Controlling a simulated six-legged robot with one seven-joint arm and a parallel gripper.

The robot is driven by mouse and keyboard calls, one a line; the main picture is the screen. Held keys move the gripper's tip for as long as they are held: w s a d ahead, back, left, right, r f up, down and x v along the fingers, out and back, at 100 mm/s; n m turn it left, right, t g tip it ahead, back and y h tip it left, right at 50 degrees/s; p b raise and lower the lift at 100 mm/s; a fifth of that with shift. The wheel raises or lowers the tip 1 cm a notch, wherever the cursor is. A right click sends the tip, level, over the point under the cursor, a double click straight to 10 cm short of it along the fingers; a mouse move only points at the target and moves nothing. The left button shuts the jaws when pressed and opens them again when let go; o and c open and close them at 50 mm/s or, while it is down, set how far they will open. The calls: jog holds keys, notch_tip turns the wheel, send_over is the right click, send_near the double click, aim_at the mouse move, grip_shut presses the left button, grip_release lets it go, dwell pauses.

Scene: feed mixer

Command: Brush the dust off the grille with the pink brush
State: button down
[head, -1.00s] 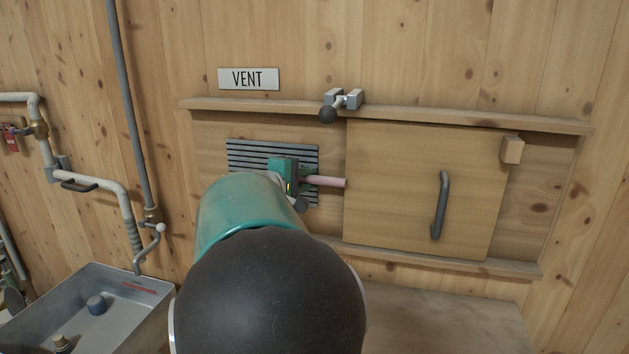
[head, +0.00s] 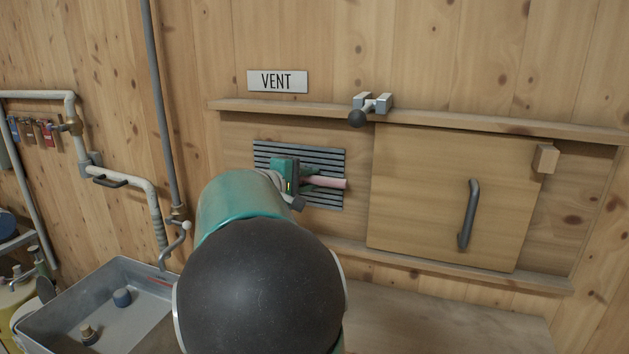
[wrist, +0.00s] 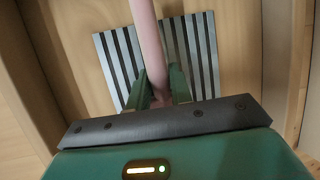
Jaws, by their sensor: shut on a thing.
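The grey slatted grille (head: 325,160) is set in the wooden wall under the VENT sign, and its slats also show in the wrist view (wrist: 204,55). My gripper (head: 308,182) is in front of the grille. It is shut on the pink brush (head: 330,183), whose pink handle points right in the head view. In the wrist view my gripper's green fingers (wrist: 159,92) close around the pink handle (wrist: 147,40), which crosses in front of the slats. The bristles are hidden, and I cannot tell whether the brush touches the grille. No dust can be made out on the visible slats.
A wooden sliding panel (head: 425,190) with a dark handle (head: 469,213) stands right of the grille, between two rails. A latch with a black knob (head: 358,118) sits above. A metal basin (head: 75,310) and pipes (head: 125,180) are at left. A ledge (head: 440,315) runs below.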

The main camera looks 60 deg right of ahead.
jog(key=shift+w+a, duration=0.75)
jog(key=shift+w, duration=4.25)
jog(key=shift+s+d+f, duration=0.1)
jog(key=shift+s+f, duration=0.15)
jog(key=shift+s, duration=0.4)
jog(key=shift+s+f, duration=0.2)
jog(key=shift+s, duration=0.4)
jog(key=shift+s+d+f, duration=0.1)
jog(key=shift+s+f, duration=0.15)
jog(key=shift+s, duration=0.4)
jog(key=shift+s+d, duration=0.35)
jog(key=shift+s, duration=1.65)
jog(key=shift+s+d, duration=0.4)
jog(key=shift+s, duration=1.6)
jog(key=shift+s+d, duration=0.35)
jog(key=shift+s, duration=4.8)
jog(key=shift+w+d, duration=0.2)
jog(key=shift+w, duration=1.85)
jog(key=shift+w+a, duration=0.2)
jog(key=shift+w, duration=1)
jog(key=shift+w+a, duration=0.25)
jog(key=shift+w, duration=0.95)
jog(key=shift+w+a, duration=0.2)
jog(key=shift+w, duration=1)
jog(key=shift+w+a, duration=0.15)
jog(key=shift+w, duration=0.85)
jog(key=shift+w+a, duration=0.1)
jog(key=shift+w, duration=0.85)
